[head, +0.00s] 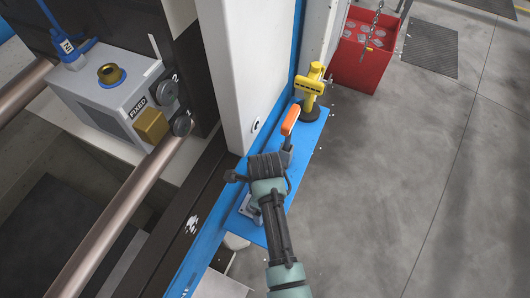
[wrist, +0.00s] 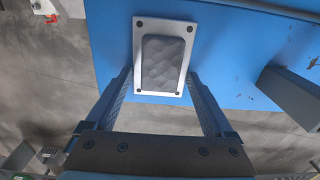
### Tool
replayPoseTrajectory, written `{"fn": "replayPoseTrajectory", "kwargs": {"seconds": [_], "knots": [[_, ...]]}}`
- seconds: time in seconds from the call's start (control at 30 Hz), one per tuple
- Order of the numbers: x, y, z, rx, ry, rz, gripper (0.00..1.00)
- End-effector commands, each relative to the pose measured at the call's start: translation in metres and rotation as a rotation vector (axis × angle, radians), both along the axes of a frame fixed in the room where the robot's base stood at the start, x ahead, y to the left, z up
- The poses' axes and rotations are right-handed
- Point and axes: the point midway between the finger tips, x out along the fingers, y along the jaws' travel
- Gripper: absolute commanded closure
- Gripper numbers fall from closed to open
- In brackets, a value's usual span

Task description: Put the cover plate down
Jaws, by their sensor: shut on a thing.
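The cover plate (wrist: 139,80) is a pale rectangular metal plate with a dark grey, rough-textured raised block in its middle and a dark screw or hole at each corner. In the wrist view it sits between the two fingers of my gripper (wrist: 159,76), which is shut on it. Behind it is the blue surface of a narrow ledge (wrist: 225,40). I cannot tell whether the plate touches the ledge or is just above it. In the head view my gripper (head: 254,207) is over the near part of the ledge, and my wrist hides most of the plate.
An orange-handled tool (head: 290,121) and a yellow tool (head: 312,82) stand farther along the ledge. A red bin (head: 345,66) with round things is beyond. A grey box (head: 105,90) marked "FIXED" and a machine frame are left.

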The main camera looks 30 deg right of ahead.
Motion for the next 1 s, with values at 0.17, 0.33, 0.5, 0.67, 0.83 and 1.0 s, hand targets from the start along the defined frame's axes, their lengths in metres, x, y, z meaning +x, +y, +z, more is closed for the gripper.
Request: {"fn": "replayPoseTrajectory", "kwargs": {"seconds": [0.17,0.33,0.5,0.67,0.83,1.0], "knots": [[0.001,0.000,-0.002,-0.001,-0.002,0.000,1.00],[0.000,0.000,-0.003,-0.001,0.001,0.000,0.00],[0.000,0.000,-0.002,-0.001,0.001,0.000,0.00],[0.001,0.000,0.009,0.000,-0.001,0.001,0.00],[0.002,0.000,0.039,-0.003,-0.005,0.002,0.00],[0.002,-0.001,0.076,-0.003,-0.005,0.001,0.00]]}}
